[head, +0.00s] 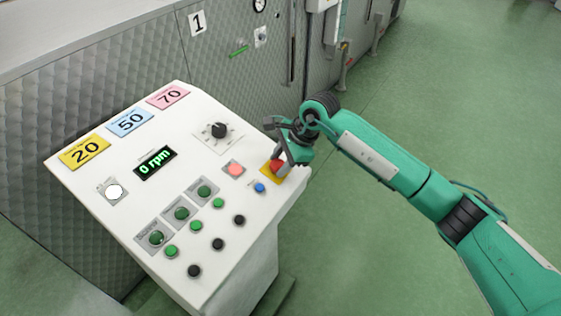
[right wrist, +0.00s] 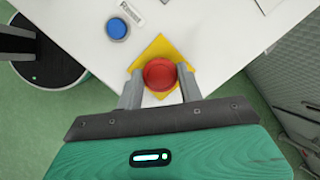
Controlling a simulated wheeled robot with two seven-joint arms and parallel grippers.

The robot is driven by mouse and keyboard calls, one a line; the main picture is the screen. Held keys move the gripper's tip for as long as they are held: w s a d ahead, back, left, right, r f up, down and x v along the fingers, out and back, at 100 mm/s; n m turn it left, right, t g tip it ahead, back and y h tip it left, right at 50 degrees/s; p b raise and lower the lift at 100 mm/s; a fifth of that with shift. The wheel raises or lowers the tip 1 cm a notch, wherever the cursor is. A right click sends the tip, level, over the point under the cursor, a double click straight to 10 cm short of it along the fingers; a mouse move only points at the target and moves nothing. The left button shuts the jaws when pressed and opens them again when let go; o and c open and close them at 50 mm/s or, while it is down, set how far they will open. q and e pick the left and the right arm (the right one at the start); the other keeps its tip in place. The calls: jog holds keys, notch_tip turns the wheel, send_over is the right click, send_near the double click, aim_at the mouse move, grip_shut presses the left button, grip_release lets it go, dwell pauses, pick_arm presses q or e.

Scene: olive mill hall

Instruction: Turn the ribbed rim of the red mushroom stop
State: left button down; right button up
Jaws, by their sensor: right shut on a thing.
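The red mushroom stop (head: 278,167) sits on a yellow square plate (head: 268,174) near the right corner of the white sloped console. It also shows in the right wrist view (right wrist: 160,73), round and red, on the yellow plate (right wrist: 157,53). My right gripper (head: 285,158) reaches it from the right. In the right wrist view its two grey fingers (right wrist: 160,88) stand on either side of the red head and are shut on it. The ribs of the rim are too small to make out. My left gripper is in neither view.
A black rotary knob (head: 219,130), a display reading 0 rpm (head: 155,162) and several green and black buttons share the console (head: 110,165). Open green floor (head: 400,245) lies to the right.

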jog(key=m+b, duration=0.1)
jog(key=b, duration=0.1)
jog(key=m+b, duration=0.2)
jog(key=m+t+b, duration=0.1)
jog(key=b, duration=0.1)
jog(key=shift+f+m+b, duration=0.25)
jog(key=shift+m+b, duration=0.15)
jog(key=m+b, duration=0.2)
jog(key=shift+s+r+t+b, duration=0.15)
jog(key=shift+t+b, duration=0.15)
jog(key=shift+m+b, duration=0.4)
jog(key=shift+m, duration=0.3)
